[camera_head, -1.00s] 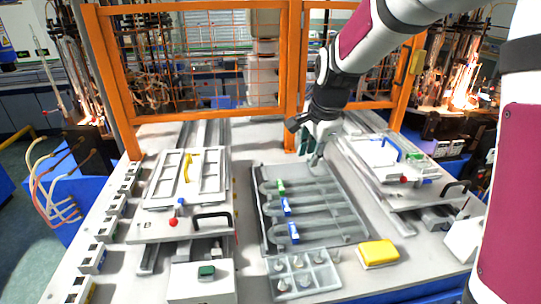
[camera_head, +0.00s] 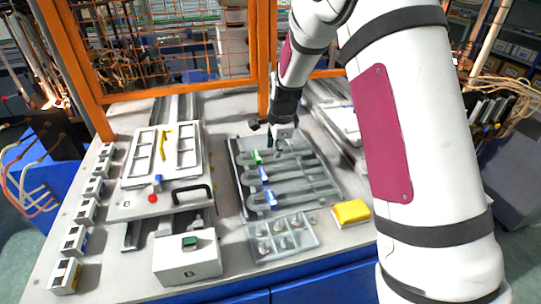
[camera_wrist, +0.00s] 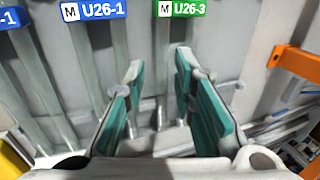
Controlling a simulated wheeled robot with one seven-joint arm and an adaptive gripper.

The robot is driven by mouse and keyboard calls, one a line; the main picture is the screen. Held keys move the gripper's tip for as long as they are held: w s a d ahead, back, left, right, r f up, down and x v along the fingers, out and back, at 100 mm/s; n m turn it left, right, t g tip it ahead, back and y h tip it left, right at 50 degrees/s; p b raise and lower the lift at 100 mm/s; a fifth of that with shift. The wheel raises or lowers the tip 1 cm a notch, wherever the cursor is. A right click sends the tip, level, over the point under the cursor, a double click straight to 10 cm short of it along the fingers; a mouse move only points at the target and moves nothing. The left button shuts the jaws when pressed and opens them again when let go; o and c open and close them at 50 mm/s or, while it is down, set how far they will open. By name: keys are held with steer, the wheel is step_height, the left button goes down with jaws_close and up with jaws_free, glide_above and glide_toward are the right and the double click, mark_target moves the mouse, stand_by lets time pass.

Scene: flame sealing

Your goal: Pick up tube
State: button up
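The grey tray (camera_head: 243,198) holds several long tubes lying side by side. One tube bears a green label (camera_head: 256,156), and others bear blue labels (camera_head: 264,173). In the wrist view the green label reads U26-3 (camera_wrist: 182,8) and a blue label reads U26-1 (camera_wrist: 94,10). My gripper (camera_wrist: 160,65) is open, its teal fingers apart. The green-labelled tube (camera_wrist: 163,45) shows between the fingers in that view; I see no contact with it. In the head view my gripper (camera_head: 272,136) is over the far end of the tray.
A white fixture (camera_head: 121,180) with a black handle stands left of the tray. A compartment tray (camera_head: 252,245) and a yellow block (camera_head: 351,211) lie in front. An orange fence (camera_head: 263,60) rises behind. My arm covers much of the right side.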

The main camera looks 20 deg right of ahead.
mark_target(273, 159)
steer(key=shift+a+p+x, duration=0.15)
steer(key=shift+p+x, duration=0.1)
steer(key=shift+x, duration=1.05)
steer(key=shift+a+p+x, duration=0.15)
steer(key=shift+p+x, duration=0.1)
steer(key=shift+x, duration=1.05)
steer(key=shift+w, duration=0.15)
jaws_close()
